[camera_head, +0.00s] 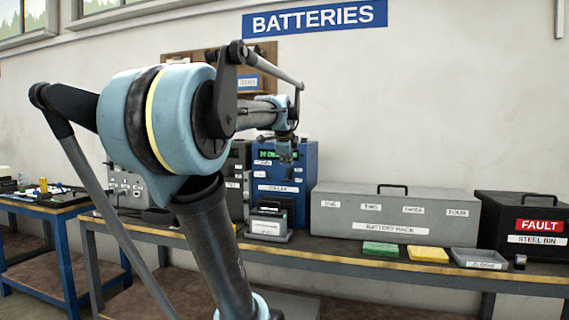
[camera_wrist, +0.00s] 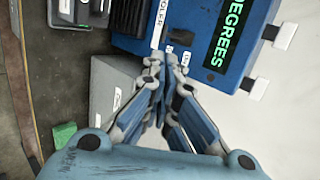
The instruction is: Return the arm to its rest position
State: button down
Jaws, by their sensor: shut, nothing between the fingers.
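My arm, blue and black, fills the left and middle of the head view and is bent at a large blue joint, with its far end reaching out over the bench. My gripper (camera_head: 285,152) hangs in front of the blue cooler (camera_head: 296,183). In the wrist view my gripper (camera_wrist: 161,62) has its fingertips together with nothing between them. Behind the fingertips is the blue cooler (camera_wrist: 205,25) with a green "DEGREES" display. Whether the fingertips touch the cooler I cannot tell.
A blue side table (camera_head: 62,212) stands at left.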

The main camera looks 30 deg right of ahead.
jog(key=s+a+f+n+g+y, duration=0.1)
jog(key=s+a+f+n+y, duration=0.1)
jog(key=s+a+f+n, duration=0.5)
jog(key=a+f+n+g+y, duration=0.15)
jog(key=a+f+n, duration=0.35)
jog(key=a+f, duration=0.6)
jog(key=s+a+f+n+g, duration=0.1)
jog(key=s+a+f+n, duration=0.3)
jog(key=s+f, duration=0.2)
jog(key=s+a+f+n+g+y, duration=0.1)
jog(key=s+a+f+n, duration=0.3)
jog(key=f, duration=0.3)
jog(key=s+a+f+n+g, duration=0.2)
jog(key=s+a+f+n, duration=0.1)
jog(key=s+f+n, duration=0.2)
notch_tip(320, 180, down, 3)
jog(key=s, duration=0.2)
jog(key=shift+s+a+r+n+y, duration=0.2)
jog(key=shift+s+a+n+y, duration=0.1)
jog(key=shift+a+n+y, duration=0.1)
